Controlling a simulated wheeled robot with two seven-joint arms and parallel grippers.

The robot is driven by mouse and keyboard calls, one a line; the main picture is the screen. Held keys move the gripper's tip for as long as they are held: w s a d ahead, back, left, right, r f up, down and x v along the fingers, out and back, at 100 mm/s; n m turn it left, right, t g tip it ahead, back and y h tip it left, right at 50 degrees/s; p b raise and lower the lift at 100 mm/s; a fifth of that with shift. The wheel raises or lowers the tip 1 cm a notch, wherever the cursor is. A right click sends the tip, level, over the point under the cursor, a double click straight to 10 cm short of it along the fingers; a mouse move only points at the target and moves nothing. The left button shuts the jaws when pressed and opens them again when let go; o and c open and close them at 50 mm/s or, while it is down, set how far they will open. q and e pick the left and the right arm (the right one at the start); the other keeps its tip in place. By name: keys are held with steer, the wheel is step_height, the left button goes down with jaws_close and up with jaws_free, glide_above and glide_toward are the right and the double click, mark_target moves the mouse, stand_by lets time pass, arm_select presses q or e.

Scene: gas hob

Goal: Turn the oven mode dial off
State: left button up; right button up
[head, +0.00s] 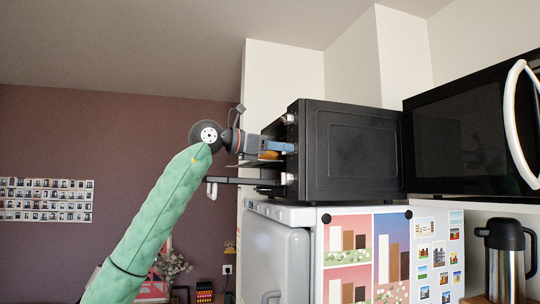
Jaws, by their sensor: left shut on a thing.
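The black oven (355,150) stands on top of a white fridge, seen from its side, with its front facing left. A silver dial (288,118) shows at the top of its front edge, and another silver dial (287,179) shows low down. My left gripper (288,147) reaches in from the left at the middle of this front. Its jaws are shut on a dial between those two; the fingers hide this dial, and its angle cannot be read. My right gripper is not in view.
The oven door (245,181) hangs open, flat, below my left gripper, with its handle (212,188) at the left end. An orange-brown item (268,155) shows just above it. A microwave (470,135) and a steel jug (507,262) are at right.

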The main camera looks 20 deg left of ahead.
arm_select(q)
steer(key=n+b, duration=0.1)
steer(key=n, duration=0.3)
steer(key=shift+a+b, duration=0.1)
steer(key=shift+b, duration=0.3)
steer(key=shift+w+g, duration=0.1)
steer(key=shift+g, duration=0.2)
steer(key=shift+n, duration=0.3)
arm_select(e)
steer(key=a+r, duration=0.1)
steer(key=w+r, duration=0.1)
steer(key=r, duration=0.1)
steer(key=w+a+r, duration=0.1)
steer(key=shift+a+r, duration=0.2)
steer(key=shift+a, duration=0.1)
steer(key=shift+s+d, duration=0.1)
arm_select(q)
steer(key=o, duration=1)
steer(key=shift+c, duration=0.2)
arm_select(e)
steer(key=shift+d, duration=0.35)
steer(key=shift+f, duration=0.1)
